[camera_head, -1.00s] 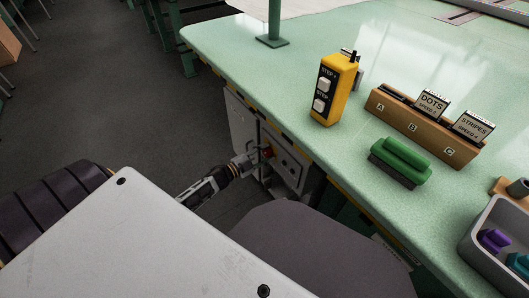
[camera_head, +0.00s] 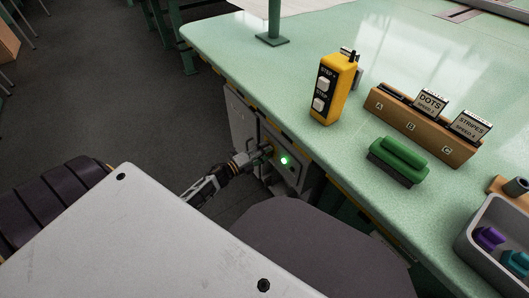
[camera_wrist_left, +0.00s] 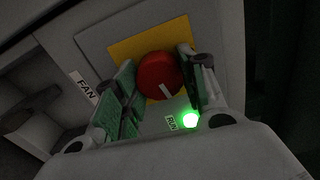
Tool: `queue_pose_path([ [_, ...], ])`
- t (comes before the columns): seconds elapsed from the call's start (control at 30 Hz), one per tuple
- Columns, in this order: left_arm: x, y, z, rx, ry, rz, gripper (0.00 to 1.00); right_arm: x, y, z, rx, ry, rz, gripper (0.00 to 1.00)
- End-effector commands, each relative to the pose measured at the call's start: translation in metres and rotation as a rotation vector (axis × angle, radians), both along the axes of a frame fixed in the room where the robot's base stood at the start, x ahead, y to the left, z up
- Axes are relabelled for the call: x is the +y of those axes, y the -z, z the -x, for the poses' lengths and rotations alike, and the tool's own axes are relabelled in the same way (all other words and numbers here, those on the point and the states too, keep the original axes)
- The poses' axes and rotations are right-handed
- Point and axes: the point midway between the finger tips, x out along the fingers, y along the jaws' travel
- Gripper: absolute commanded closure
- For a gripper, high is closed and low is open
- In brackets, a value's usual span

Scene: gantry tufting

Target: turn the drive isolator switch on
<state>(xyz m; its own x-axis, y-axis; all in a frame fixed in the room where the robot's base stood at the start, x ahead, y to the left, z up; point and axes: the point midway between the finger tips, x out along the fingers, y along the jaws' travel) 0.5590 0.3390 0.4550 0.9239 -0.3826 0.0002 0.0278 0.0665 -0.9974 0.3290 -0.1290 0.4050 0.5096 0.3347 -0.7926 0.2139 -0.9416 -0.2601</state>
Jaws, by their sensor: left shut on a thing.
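The drive isolator switch is a red round knob (camera_wrist_left: 159,75) with a white pointer mark, on a yellow plate (camera_wrist_left: 125,48), in the left wrist view. My left gripper (camera_wrist_left: 160,88) is shut on the knob, one finger on each side. The white mark points down toward a label reading RUN (camera_wrist_left: 171,123). A green lamp (camera_wrist_left: 190,119) glows beside that label. In the head view, my left gripper (camera_head: 262,153) is at the grey control box (camera_head: 290,178) under the table edge, where the green lamp (camera_head: 284,160) also shows. My right gripper is not in view.
A label reading FAN (camera_wrist_left: 84,87) is left of the knob. On the green table (camera_head: 230,42) are a yellow pendant (camera_head: 333,90), a wooden card holder (camera_head: 415,128), a green brush (camera_head: 399,160) and a grey bin (camera_head: 480,255).

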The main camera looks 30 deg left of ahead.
Motion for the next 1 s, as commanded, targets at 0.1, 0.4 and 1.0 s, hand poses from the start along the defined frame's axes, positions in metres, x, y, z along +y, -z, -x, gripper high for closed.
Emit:
queue_pose_path([
  [0.1,-0.0005,0.0021,0.0010,-0.027,0.000,-0.070,0.83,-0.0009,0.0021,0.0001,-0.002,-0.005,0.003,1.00],
  [0.4,-0.0005,0.0023,0.0011,-0.070,0.001,-0.174,0.83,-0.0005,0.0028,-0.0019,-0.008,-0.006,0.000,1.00],
  [1.0,-0.0002,0.0020,0.0010,-0.076,0.001,-0.191,0.42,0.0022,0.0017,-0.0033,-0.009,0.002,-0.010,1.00],
])
